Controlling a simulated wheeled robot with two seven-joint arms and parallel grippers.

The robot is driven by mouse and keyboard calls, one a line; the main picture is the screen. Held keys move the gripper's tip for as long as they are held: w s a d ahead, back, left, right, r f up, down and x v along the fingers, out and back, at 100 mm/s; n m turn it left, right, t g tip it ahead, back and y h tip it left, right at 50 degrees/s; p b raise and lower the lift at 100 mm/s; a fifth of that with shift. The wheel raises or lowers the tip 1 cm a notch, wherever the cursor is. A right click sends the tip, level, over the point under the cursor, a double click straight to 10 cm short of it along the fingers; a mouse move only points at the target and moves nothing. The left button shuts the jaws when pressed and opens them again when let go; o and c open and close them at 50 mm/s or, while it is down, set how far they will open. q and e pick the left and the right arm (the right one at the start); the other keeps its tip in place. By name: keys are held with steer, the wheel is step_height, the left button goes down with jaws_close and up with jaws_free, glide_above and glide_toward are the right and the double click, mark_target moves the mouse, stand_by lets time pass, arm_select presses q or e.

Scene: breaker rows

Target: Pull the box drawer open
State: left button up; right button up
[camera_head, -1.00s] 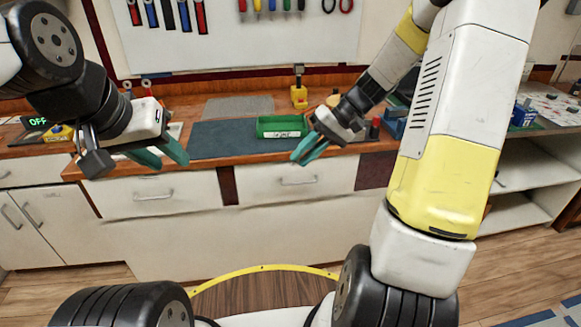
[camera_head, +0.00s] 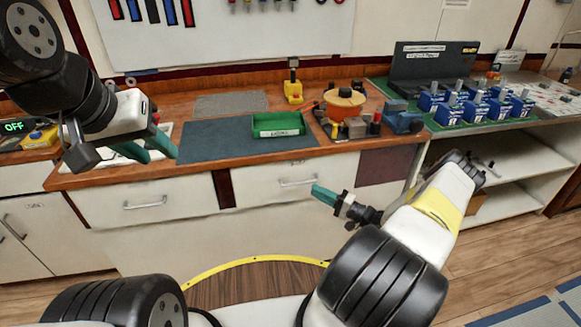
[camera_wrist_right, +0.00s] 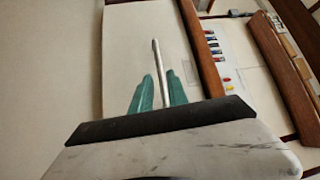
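Two white drawer fronts show under the wooden counter: a left drawer (camera_head: 100,207) with a bar handle (camera_head: 145,202), and a right drawer (camera_head: 262,190) with a bar handle (camera_head: 298,182). The pictures do not show which one is the box drawer. Both look shut. My right gripper (camera_head: 318,193) is just right of the right drawer's handle, apparently short of it. In the right wrist view its teal fingers (camera_wrist_right: 160,92) are open, with a handle bar (camera_wrist_right: 157,60) lined up between them; contact cannot be told. My left gripper (camera_head: 162,146) is open and empty above the counter's left part.
A green bin (camera_head: 278,125) sits on a dark mat (camera_head: 215,143) on the counter (camera_head: 180,167). An orange-topped reel (camera_head: 345,102) and small parts stand right of it. Blue-white breakers (camera_head: 475,105) stand further right. Open shelves (camera_head: 500,175) are below. The floor before the drawers is clear.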

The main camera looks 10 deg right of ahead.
mark_target(301, 183)
steer(key=x, duration=0.7)
steer(key=shift+w+a, duration=0.2)
steer(key=shift+w, duration=0.05)
jaws_close()
stand_by(1.2)
